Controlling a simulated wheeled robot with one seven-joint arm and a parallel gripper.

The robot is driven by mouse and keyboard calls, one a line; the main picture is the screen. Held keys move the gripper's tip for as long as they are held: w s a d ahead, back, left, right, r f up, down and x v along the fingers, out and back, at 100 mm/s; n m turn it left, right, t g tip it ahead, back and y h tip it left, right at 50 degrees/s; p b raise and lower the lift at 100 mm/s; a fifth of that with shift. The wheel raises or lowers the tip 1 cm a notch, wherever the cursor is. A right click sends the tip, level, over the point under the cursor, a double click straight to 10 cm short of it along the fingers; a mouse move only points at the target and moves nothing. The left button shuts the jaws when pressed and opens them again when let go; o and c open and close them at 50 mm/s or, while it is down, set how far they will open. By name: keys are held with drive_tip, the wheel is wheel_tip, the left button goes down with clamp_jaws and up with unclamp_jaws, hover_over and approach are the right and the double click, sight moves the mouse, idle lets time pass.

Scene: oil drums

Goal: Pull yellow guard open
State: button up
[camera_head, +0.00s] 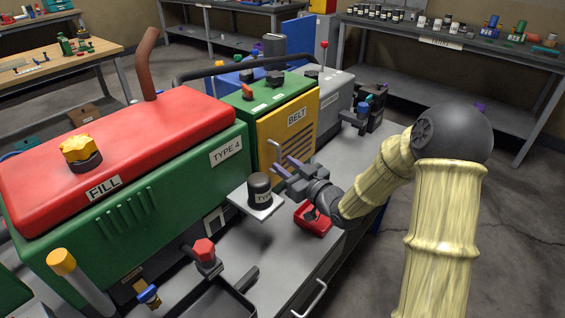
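The yellow guard (295,128), labelled BELT and slotted on its right part, covers the front of a green machine housing (262,92). It looks shut against the housing. A pale bar handle (275,149) stands out near its lower left edge. My gripper (281,164) is in front of the guard's lower part, its fingers pointing left toward the handle. The two fingers are spread with a gap between them and hold nothing that I can see. Whether a finger touches the handle I cannot tell.
A red object (312,219) lies below my wrist. The red-topped green FILL machine (120,150) fills the left. A grey unit (333,92) adjoins the guard's right side.

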drive_tip(key=shift+x, duration=1.05)
clamp_jaws()
drive_tip(key=shift+d, duration=0.15)
